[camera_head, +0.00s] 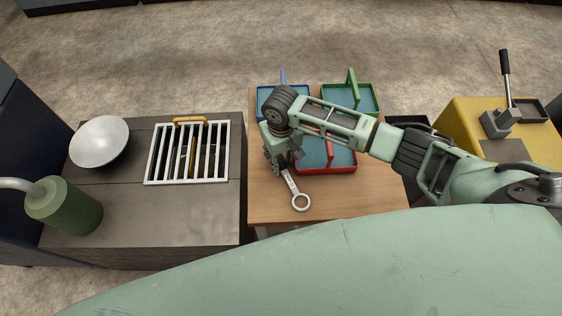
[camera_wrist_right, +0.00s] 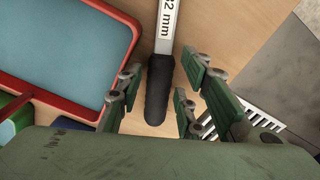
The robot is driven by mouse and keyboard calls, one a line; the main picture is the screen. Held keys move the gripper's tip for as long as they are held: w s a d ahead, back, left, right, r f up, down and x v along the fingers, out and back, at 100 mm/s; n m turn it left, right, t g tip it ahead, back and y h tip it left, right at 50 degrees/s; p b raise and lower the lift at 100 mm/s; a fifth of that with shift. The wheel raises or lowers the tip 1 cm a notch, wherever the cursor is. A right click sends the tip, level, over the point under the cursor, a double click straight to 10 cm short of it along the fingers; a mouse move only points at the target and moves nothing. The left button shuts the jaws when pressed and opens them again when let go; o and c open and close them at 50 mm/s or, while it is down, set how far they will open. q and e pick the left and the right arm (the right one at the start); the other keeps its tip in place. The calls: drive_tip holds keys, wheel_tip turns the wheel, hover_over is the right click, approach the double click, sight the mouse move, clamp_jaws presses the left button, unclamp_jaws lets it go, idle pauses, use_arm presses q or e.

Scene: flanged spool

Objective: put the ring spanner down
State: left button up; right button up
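The ring spanner (camera_head: 301,201) has a grey ring end, a pale shank and a black grip. In the head view its ring end is near the front edge of the wooden table (camera_head: 340,202), and it appears to lie on the wood. My right gripper (camera_head: 279,160) is low over its other end and hides it. In the right wrist view, the spanner's black grip (camera_wrist_right: 158,90) lies between the spread fingers of my right gripper (camera_wrist_right: 160,95), with gaps on both sides. A label ending in "2 mm" shows on the shank. My left gripper is not in view.
A red tray (camera_head: 330,171) is right beside the spanner; blue (camera_head: 262,97) and green (camera_head: 372,92) trays stand behind. Left, across a gap, a dark bench (camera_head: 190,215) bears a white grille (camera_head: 150,165), a bowl (camera_head: 98,138) and a green cylinder (camera_head: 70,208).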

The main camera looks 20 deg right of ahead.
drive_tip(key=shift+f, duration=0.6)
clamp_jaws()
drive_tip(key=shift+r, duration=0.1)
